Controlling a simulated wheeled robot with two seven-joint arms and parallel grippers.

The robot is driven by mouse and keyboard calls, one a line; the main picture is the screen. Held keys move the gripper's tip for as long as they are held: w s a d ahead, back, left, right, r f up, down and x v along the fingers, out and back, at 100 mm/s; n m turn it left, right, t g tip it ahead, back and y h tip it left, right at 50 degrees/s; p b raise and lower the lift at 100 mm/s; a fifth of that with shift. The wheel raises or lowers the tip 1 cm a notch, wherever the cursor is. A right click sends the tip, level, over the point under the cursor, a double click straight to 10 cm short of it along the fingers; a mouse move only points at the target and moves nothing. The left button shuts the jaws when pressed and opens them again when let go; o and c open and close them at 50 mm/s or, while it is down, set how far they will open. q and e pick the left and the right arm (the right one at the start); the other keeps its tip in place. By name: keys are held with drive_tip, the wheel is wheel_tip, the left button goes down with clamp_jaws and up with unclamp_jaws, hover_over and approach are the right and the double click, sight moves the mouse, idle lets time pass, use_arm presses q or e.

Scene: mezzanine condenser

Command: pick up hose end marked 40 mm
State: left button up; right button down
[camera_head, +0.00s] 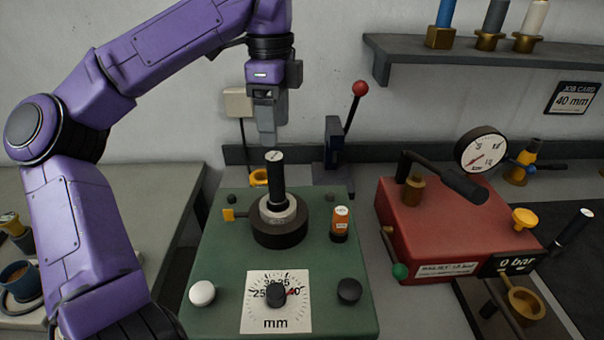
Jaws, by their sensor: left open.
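No hose end with a readable 40 mm mark shows. A black upright cylinder (277,180) stands in the round collar (279,230) on the green machine (225,272). Its top bears a small pale mark, too small to read. My left gripper (267,138) points down just above that cylinder, open, with no object seen between its fingers. Whether it touches the cylinder top is hard to tell. The dial plate (263,322) reads mm, with its red pointer near 40. The job card (573,98) on the wall reads 40 mm. My right gripper is out of view.
A lever with a red knob (360,88) stands behind the green machine. A red pump box (440,235) with a gauge (482,149) is at right. A wall shelf (480,55) holds blue, grey and white pieces in brass holders. A cup (19,275) sits at far left.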

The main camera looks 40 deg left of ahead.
sight(276, 170)
use_arm(q)
drive_tip(key=f, duration=0.2)
drive_tip(key=s+f, duration=0.1)
drive_tip(key=f, duration=0.1)
drive_tip(key=shift+s+f, duration=0.15)
drive_tip(key=shift+f, duration=0.2)
drive_tip(key=f+p, duration=0.1)
drive_tip(key=f, duration=0.1)
drive_tip(key=f+p, duration=0.1)
drive_tip(key=f, duration=0.2)
drive_tip(key=shift+w+d, duration=0.2)
drive_tip(key=shift+s+f, duration=0.1)
drive_tip(key=shift+f, duration=0.05)
clamp_jaws()
